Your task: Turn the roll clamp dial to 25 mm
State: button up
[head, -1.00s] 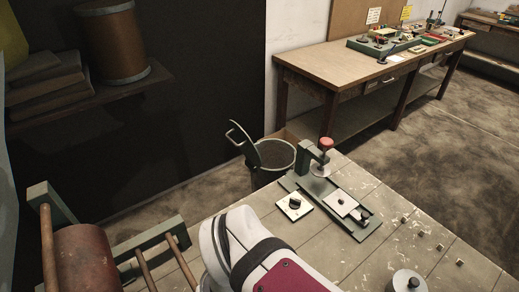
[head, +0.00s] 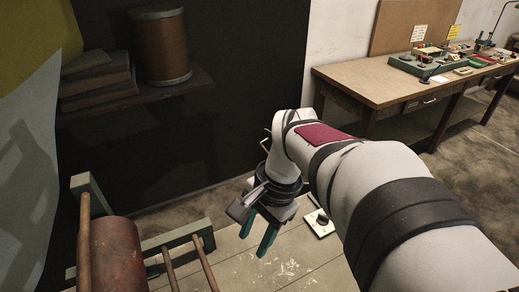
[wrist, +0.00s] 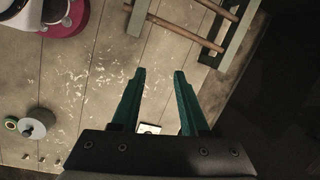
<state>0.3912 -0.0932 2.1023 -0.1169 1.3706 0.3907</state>
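A small white plate with a black dial knob (head: 321,220) lies on the work table, to the right of my gripper in the head view. Its markings are too small to read. In the wrist view, part of a white plate (wrist: 149,128), probably the same one, shows between the finger bases, partly hidden by the gripper body. My gripper (head: 256,236) has two teal fingers spread apart with nothing between them. It hangs above the table, apart from the dial. The wrist view also shows the open fingers (wrist: 159,73). The green fixture beside the dial is hidden behind my arm.
A red-brown roll (head: 112,252) in a green frame with wooden rods (head: 173,272) stands left of my gripper. A grey round piece (wrist: 38,122) and a small green ring (wrist: 11,123) lie at the wrist view's left.

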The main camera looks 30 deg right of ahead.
jog(key=w+d+f+m+t, duration=0.15)
jog(key=w+d+m, duration=0.3)
jog(key=d, duration=0.55)
jog(key=w+d+f+m, duration=0.25)
jog(key=d+m, duration=0.25)
jog(key=d, duration=0.4)
jog(key=s+d+f+m+t, duration=0.1)
jog(key=d+f+m, duration=0.15)
jog(key=d, duration=0.35)
jog(key=d+f+m+t, duration=0.1)
jog(key=d+f+m, duration=0.15)
jog(key=d, duration=0.35)
jog(key=shift+m+g, duration=0.25)
jog(key=shift+m, duration=0.2)
jog(key=x, duration=1.4)
jog(key=shift+d+f, duration=0.3)
jog(key=shift+f, duration=0.15)
grip_shut()
